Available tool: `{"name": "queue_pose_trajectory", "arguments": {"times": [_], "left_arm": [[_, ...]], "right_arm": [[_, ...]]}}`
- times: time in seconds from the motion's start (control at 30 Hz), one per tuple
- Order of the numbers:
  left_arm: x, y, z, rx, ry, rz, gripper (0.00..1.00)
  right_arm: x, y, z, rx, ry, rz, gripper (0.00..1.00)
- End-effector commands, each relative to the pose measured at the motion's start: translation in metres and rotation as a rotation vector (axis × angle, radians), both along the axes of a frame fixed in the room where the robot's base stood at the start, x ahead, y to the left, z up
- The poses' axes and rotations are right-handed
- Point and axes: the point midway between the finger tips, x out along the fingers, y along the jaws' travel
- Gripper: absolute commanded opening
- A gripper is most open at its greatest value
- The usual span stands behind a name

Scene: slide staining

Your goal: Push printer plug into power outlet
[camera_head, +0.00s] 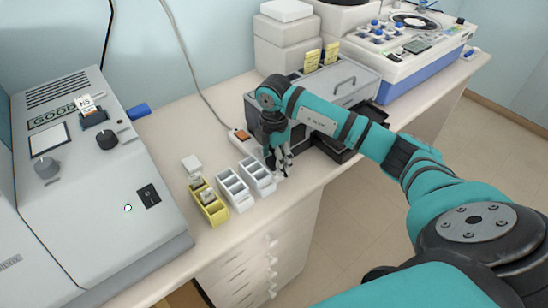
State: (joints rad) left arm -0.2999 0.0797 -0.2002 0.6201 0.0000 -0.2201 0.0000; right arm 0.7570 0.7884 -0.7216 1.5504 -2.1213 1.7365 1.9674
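My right gripper (281,170) points down at the front of the bench, just right of the white slide racks. Its fingers are small and dark here, and I cannot tell whether they are open or hold anything. A small white block with an orange part (240,135) lies on the bench behind the racks, with a grey cable (190,65) running from it up the wall; it may be the power outlet. A grey machine with a handle (345,84), perhaps the printer, stands behind my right arm and is partly hidden by it. I cannot make out the printer plug. My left gripper is out of view.
White racks (235,190) and a yellow rack (211,207) stand near the bench's front edge. A large grey machine (97,190) fills the left. A white-and-blue device (408,62) stands at the back right. Some bench is bare around the racks.

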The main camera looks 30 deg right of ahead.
Motion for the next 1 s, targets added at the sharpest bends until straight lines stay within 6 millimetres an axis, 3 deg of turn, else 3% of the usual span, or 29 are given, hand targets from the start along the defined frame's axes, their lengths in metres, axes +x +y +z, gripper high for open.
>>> {"name": "queue_pose_trajectory", "arguments": {"times": [0.2, 0.33, 0.7, 1.0], "left_arm": [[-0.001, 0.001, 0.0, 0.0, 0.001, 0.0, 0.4], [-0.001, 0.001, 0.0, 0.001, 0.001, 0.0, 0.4], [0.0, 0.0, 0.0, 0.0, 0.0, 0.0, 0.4], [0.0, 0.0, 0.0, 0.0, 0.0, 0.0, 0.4]], "right_arm": [[0.0, 0.0, 0.001, 0.0, 0.0, 0.0, 0.65], [0.001, 0.0, 0.012, 0.0, -0.003, 0.0, 0.65], [0.001, 0.0, 0.088, 0.0, -0.004, 0.0, 0.65], [0.0, 0.0, 0.119, 0.0, -0.001, 0.0, 0.65]]}}
